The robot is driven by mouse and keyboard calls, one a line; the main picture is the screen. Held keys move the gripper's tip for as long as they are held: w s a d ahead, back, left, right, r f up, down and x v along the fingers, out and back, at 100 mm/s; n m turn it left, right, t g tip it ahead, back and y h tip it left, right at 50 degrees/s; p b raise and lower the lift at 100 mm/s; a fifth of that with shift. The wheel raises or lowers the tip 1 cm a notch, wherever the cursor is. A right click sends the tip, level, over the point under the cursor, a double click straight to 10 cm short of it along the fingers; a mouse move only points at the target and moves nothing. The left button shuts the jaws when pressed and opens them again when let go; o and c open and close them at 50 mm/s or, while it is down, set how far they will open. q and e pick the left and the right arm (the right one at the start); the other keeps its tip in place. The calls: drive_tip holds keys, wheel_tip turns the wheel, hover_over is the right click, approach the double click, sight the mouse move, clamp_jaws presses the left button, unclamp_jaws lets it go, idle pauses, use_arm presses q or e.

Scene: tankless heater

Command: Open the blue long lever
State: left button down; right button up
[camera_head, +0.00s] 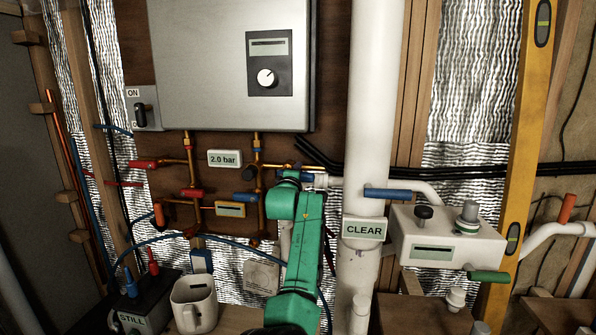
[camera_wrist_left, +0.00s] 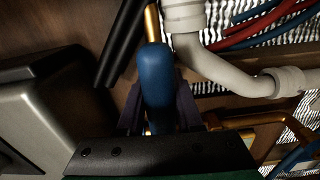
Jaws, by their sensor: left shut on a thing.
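A blue lever (camera_wrist_left: 156,85) with a brass stem at its top end lies between the dark fingers of my left gripper (camera_wrist_left: 158,108), which is shut on it. In the head view this blue lever (camera_head: 305,177) shows only partly beside my green left arm, which hides the gripper. Another blue lever (camera_head: 387,194) sits level at the white pipe by the white box, and a shorter blue handle (camera_head: 245,198) is on the brass pipework to the left. My right gripper is not in view.
The grey heater box (camera_head: 220,70) hangs above the pipework. A thick white vertical pipe (camera_head: 372,100) with a CLEAR sign (camera_head: 364,229) stands right of my arm. A white mug (camera_head: 194,303) is low at the left. A white pipe elbow (camera_wrist_left: 195,55) is close to the held lever.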

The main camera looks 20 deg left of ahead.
use_arm(q)
drive_tip(key=shift+r+n, duration=0.2)
drive_tip(key=shift+n, duration=0.2)
drive_tip(key=c, duration=0.6)
unclamp_jaws()
drive_tip(key=shift+o, duration=0.2)
